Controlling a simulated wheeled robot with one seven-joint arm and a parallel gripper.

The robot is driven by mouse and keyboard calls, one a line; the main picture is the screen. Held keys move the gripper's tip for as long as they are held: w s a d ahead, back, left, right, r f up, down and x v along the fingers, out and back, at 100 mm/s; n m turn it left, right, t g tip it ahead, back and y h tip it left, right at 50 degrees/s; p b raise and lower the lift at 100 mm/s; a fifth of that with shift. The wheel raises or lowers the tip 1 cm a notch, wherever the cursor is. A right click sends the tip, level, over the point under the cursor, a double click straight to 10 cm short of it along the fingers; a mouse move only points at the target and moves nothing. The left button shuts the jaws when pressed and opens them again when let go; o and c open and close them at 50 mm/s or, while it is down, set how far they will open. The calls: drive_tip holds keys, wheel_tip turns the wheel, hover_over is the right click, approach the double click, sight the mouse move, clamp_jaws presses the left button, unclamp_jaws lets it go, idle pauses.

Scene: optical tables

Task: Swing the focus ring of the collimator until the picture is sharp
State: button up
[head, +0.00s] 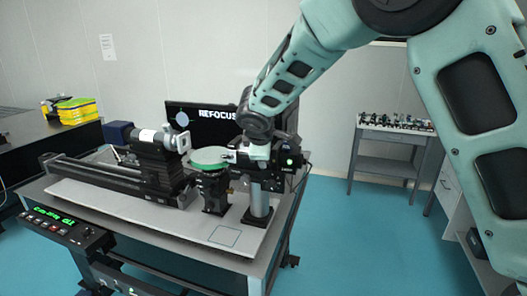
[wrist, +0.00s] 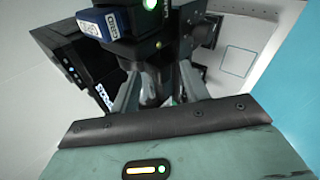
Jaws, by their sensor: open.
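My gripper (head: 232,156) is in the head view at the lower end of my arm, beside the green round disc (head: 208,157) on its black mount. In the wrist view the two jaws of my gripper (wrist: 158,88) stand apart, with a dark rounded part between them; I cannot tell if they touch it. A white and black barrel (head: 150,137) sits on a black carriage on the rail; I cannot tell for sure which unit is the collimator. The focus ring cannot be made out clearly. The monitor (head: 205,118) behind reads "REFOCUS", partly hidden by my arm.
A black rail (head: 95,172) runs along the left of the grey breadboard (head: 150,213). A silver post (head: 260,200) stands right of the disc mount. A control box with green text (head: 55,222) is at the front edge. In the wrist view a blue and white labelled block (wrist: 98,27) is close above the jaws.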

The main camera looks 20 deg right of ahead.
drive_tip(key=shift+w+f, duration=0.15)
drive_tip(key=shift+f, duration=0.05)
